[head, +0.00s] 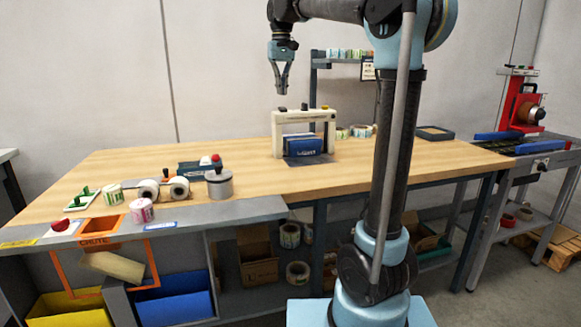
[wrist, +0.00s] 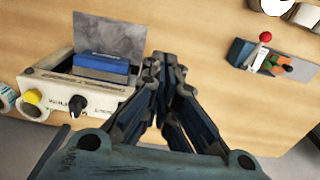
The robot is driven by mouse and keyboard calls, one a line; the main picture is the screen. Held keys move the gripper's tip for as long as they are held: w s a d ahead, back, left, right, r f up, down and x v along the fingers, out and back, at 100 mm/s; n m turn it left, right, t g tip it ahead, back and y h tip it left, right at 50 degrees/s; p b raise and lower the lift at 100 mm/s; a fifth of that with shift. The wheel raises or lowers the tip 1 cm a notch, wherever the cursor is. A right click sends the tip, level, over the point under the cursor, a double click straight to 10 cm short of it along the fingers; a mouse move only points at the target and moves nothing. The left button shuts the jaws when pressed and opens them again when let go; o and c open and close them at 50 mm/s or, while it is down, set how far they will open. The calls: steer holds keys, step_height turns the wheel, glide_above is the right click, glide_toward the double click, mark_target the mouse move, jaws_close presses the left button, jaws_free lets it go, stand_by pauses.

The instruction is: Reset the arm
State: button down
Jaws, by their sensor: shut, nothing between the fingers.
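My gripper (head: 283,92) hangs from my raised arm, pointing down, well above the wooden bench (head: 130,165). In the wrist view my gripper (wrist: 164,58) has its fingertips together with nothing between them. Below and to the right of it in the head view stands a cream machine (head: 282,122) with a blue block (head: 303,147) in its opening. In the wrist view the cream machine (wrist: 50,88) and the blue block (wrist: 100,66) lie left of the fingers. My gripper touches nothing.
A shelf (head: 318,62) rises behind the cream machine. A red machine (head: 520,100) stands far right. The bench's back left is clear.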

steer(key=s+d+f+m+t, duration=0.1)
steer(key=s+d+f+m, duration=0.1)
steer(key=s+d+f, duration=1.55)
steer(key=s+f, duration=0.6)
steer(key=f, duration=0.3)
steer(key=s+d+f+m+t, duration=0.1)
steer(key=s+d+f, duration=0.3)
steer(key=s+f, duration=0.4)
step_height(320, 180, down, 5)
steer(key=shift+s+r, duration=0.1)
steer(key=shift+s, duration=0.25)
steer(key=shift+d, duration=0.15)
